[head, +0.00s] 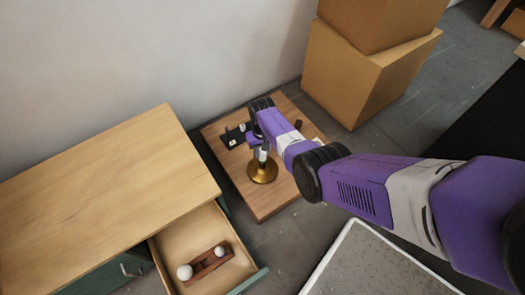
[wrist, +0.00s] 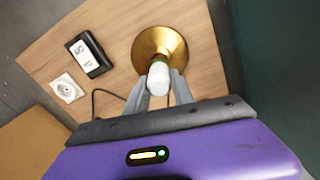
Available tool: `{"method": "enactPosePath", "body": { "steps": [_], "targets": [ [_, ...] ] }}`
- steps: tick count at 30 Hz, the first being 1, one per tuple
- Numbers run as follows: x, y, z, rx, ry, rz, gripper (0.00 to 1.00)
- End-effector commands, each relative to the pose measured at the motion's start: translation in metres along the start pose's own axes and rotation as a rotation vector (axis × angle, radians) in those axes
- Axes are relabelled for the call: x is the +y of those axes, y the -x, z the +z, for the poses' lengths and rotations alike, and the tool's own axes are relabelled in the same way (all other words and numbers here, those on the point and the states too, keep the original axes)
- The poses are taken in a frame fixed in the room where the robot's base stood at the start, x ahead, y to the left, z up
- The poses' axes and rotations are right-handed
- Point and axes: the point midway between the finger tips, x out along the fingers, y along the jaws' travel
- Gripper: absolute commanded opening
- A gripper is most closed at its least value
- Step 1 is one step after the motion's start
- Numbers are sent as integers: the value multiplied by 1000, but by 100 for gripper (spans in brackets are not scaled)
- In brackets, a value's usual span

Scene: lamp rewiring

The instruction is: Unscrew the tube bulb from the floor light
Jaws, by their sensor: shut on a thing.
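The floor light has a round brass base (head: 262,171) and stands on a low wooden board. Its base (wrist: 176,44) also shows in the wrist view. The tube bulb (wrist: 159,79) is white and sits upright above the base, with a green band near its lower end. My gripper (wrist: 158,92) is over the light with its grey fingers on either side of the bulb, shut on it. In the head view, my gripper (head: 260,142) comes down on the light from above and partly hides the bulb.
A black switch box (wrist: 89,54) and a white socket plate (wrist: 67,88) lie on the wooden board (head: 275,206). An open drawer (head: 180,240) holds a wooden rack (head: 212,264) with two white round bulbs. Cardboard boxes (head: 350,75) stand behind. A metal-plated platform (head: 370,262) is at front.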

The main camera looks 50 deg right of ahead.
Motion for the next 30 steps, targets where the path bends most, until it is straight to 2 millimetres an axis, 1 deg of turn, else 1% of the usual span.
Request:
{"method": "enactPosePath", "body": {
  "steps": [3,13,17,25,30],
  "targets": [
    [-1,1,-1,2,56,-1,0],
    [-1,1,-1,2,78,-1,0],
    [-1,1,-1,2,205,-1,0],
    [-2,1,0,2,568,-1,0],
    [-3,3,0,2,553,-1,0]
  ]
}}
